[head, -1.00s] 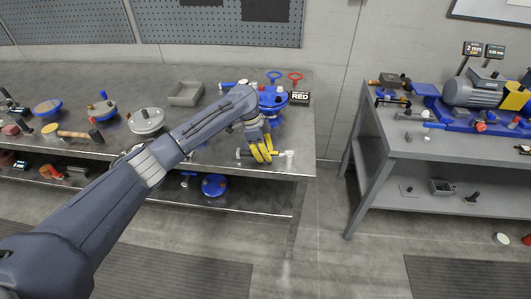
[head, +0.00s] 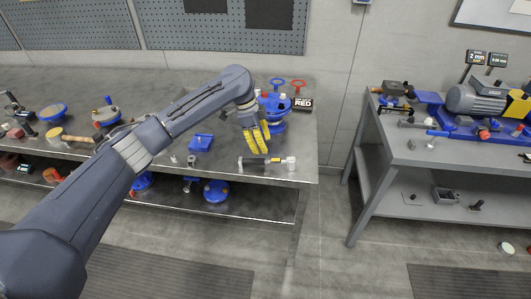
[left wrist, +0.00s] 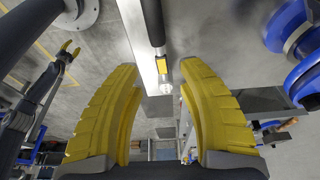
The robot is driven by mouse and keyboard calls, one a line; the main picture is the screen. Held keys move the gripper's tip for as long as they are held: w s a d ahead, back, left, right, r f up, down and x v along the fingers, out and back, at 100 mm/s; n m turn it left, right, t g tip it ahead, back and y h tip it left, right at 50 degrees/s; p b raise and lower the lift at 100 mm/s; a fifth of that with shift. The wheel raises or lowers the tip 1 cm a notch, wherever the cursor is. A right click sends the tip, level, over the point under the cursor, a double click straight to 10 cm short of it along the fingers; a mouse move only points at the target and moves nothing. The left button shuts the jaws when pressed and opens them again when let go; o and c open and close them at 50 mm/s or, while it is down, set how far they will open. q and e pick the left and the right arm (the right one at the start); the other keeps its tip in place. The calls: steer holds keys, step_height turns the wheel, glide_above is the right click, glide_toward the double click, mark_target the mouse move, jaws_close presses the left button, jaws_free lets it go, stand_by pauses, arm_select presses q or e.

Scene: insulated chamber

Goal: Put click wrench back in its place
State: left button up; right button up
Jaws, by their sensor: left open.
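The click wrench (head: 262,161) lies along the front edge of the left workbench, with a dark grip, a yellow mark and a pale right end. It also shows in the left wrist view (left wrist: 155,30), ahead of and between the fingers. My left gripper (head: 257,143) has yellow fingers pointing down just behind the wrench, apparently a little above it. In the left wrist view its fingers (left wrist: 160,100) are wide apart with nothing between their pads.
A blue block (head: 200,142) lies to the left. A pegboard (head: 222,28) hangs behind. A floor gap separates the right-hand bench (head: 425,155).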

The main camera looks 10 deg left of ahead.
arm_select(q)
steer(key=shift+v, duration=2.1)
